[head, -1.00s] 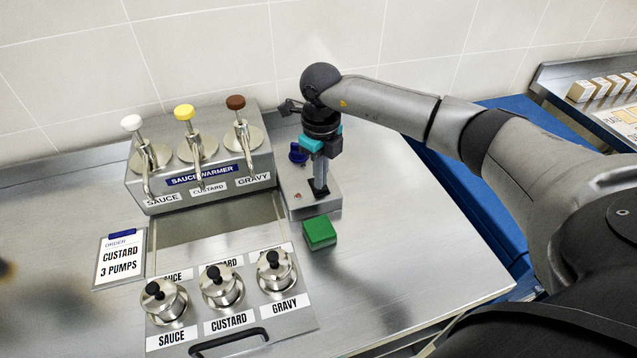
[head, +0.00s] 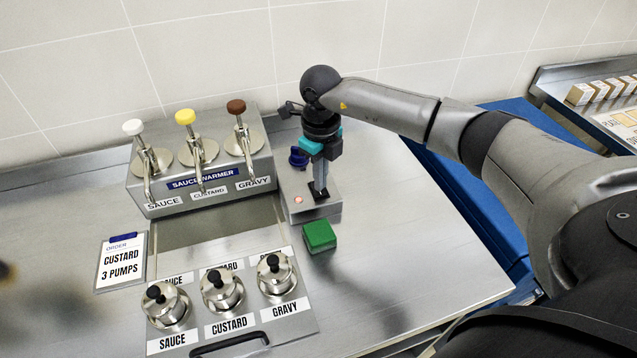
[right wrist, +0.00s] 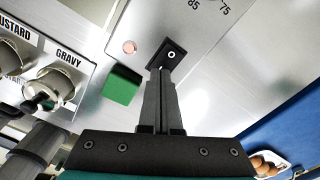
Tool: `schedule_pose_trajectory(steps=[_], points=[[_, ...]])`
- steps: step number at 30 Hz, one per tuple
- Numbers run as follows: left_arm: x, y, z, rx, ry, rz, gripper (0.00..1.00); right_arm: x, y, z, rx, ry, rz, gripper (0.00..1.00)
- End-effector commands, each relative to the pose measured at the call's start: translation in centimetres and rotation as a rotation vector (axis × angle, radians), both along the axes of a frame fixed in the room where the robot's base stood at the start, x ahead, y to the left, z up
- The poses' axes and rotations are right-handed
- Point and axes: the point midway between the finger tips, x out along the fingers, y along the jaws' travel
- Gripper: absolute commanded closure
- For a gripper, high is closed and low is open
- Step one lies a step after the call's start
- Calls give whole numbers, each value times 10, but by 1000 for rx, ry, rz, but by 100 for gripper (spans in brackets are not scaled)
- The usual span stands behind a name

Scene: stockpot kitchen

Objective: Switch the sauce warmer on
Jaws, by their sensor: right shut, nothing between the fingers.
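The sauce warmer (head: 215,192) stands at the back of the counter with three pumps. Its grey control box (head: 322,211) joins its right side and carries a blue knob (head: 298,157), a small round lamp (head: 298,200) and a black switch (right wrist: 175,51). The lamp looks pale pink and bright; it also shows in the right wrist view (right wrist: 129,47). My right gripper (head: 319,190) is shut and empty, pointing down with its tips at the switch, which they partly cover. Whether they touch it or are just above is hard to tell. My left gripper is not in view.
A green block (head: 320,236) lies just in front of the control box. Lidded pots labelled sauce, custard and gravy (head: 276,277) sit at the front. An order card (head: 120,262) reads custard, 3 pumps. The counter at right is clear.

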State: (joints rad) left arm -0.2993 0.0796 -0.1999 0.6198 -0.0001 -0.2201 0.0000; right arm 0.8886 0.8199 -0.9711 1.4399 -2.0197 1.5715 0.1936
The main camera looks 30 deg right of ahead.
Motion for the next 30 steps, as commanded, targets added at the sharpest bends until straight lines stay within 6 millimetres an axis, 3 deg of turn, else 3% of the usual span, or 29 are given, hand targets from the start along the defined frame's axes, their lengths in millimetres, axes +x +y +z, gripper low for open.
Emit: schedule_pose_trajectory(steps=[18, 30], points=[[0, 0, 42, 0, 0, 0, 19, 0, 0, 53, 0, -1, 0, 100], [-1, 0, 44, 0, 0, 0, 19, 0, 0, 55, 0, 0, 0, 100]])
